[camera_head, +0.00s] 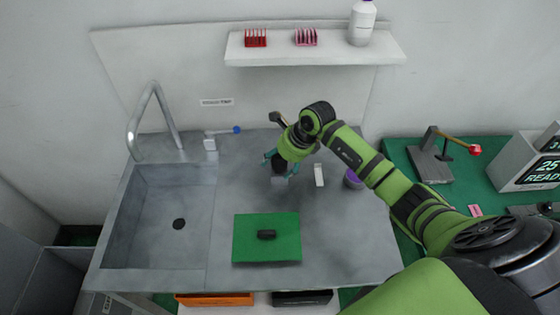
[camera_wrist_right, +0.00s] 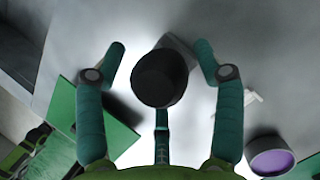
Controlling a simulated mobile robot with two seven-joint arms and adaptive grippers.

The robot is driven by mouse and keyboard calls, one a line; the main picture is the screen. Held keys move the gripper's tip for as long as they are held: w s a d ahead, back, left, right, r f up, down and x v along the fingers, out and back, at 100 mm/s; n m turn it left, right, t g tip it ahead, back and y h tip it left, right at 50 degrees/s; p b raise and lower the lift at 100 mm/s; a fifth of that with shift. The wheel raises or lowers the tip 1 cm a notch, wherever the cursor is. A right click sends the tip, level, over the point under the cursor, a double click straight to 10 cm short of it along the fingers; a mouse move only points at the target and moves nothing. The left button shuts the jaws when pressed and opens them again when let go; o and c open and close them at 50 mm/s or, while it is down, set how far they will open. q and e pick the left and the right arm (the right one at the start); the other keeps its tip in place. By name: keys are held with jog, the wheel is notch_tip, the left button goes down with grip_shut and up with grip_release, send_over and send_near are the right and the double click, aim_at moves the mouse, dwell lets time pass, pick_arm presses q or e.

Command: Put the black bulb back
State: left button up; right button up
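The black bulb (camera_wrist_right: 160,78) shows in the right wrist view as a dark round knob between the spread teal fingers of my right gripper (camera_wrist_right: 161,60). Gaps show between the bulb and the side fingers; contact is not clear. Part of a grey fixture (camera_wrist_right: 178,47) shows behind the bulb. A brown-topped post (camera_head: 278,117) rises behind the gripper in the head view. My left gripper is not in view.
A green mat (camera_head: 245,253) with a black cylinder (camera_head: 267,234) lies in front. A sink (camera_head: 150,220) and a blue-knobbed lever (camera_head: 236,129) are left. A purple-topped container (camera_head: 353,179), white piece (camera_head: 319,175) and red-knobbed lever (camera_head: 474,149) are right.

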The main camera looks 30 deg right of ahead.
jog(key=shift+r, duration=0.15)
jog(key=shift+d+r, duration=0.15)
jog(key=shift+r, duration=0.05)
jog(key=b+v, duration=0.2)
jog(key=v, duration=0.9)
jog(key=shift+s+r+b, duration=0.2)
jog(key=shift+r+b, duration=0.1)
jog(key=shift+b, duration=0.1)
